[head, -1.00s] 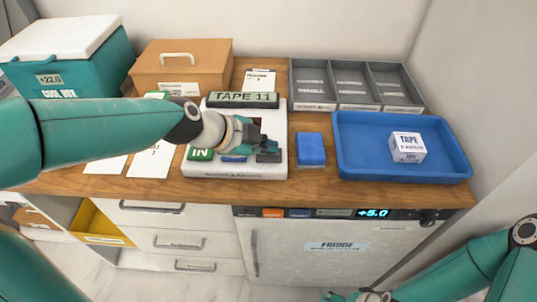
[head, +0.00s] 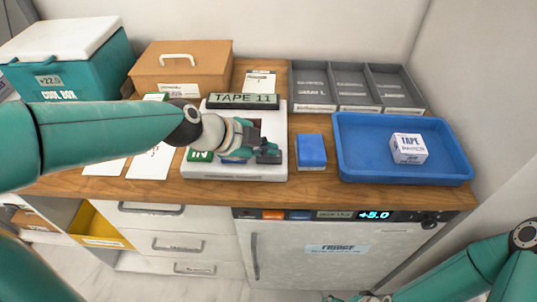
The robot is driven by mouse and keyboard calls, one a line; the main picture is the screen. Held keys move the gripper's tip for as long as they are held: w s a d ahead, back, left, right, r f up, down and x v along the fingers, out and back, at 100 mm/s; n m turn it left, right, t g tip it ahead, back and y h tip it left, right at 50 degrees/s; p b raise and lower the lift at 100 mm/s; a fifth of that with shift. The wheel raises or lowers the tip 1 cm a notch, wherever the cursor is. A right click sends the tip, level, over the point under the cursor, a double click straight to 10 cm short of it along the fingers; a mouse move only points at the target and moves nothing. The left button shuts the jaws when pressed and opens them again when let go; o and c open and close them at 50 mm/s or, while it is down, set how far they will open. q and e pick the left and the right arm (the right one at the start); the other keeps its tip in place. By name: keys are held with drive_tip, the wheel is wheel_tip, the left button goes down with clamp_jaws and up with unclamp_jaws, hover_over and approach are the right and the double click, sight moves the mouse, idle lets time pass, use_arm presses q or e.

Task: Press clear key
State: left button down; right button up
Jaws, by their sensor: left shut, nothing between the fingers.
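A white keypad device (head: 225,172) lies on the wooden counter, with a dark display (head: 243,100) reading "TAPE 11" at its back. A green key marked "IN" (head: 199,156) shows at its front left, and part of a blue key (head: 233,160) shows beside it. My left gripper (head: 270,155) is shut and empty over the right side of the keys. It hides the keys there, so I cannot tell which one it is over or whether it touches. My right arm is at the lower right; its gripper (head: 350,298) is cut by the bottom edge.
A blue block (head: 311,151) lies right of the device. A blue tray (head: 455,160) holds a white tape box (head: 408,148). A grey divided organiser (head: 357,107), brown case (head: 180,72) and teal cool box (head: 70,85) stand behind. A fridge (head: 320,250) is below.

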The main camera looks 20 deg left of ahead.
sight(267, 157)
use_arm(q)
drive_tip(key=shift+f+b, duration=0.3)
drive_tip(key=shift+b, duration=0.1)
drive_tip(key=shift+r, duration=0.15)
idle(0.5)
drive_tip(key=shift+r+p, duration=0.5)
drive_tip(key=shift+r, duration=0.3)
drive_tip(key=shift+r, duration=0.1)
drive_tip(key=shift+r+p, duration=1.6)
drive_tip(key=shift+r, duration=0.85)
drive_tip(key=shift+f, duration=0.1)
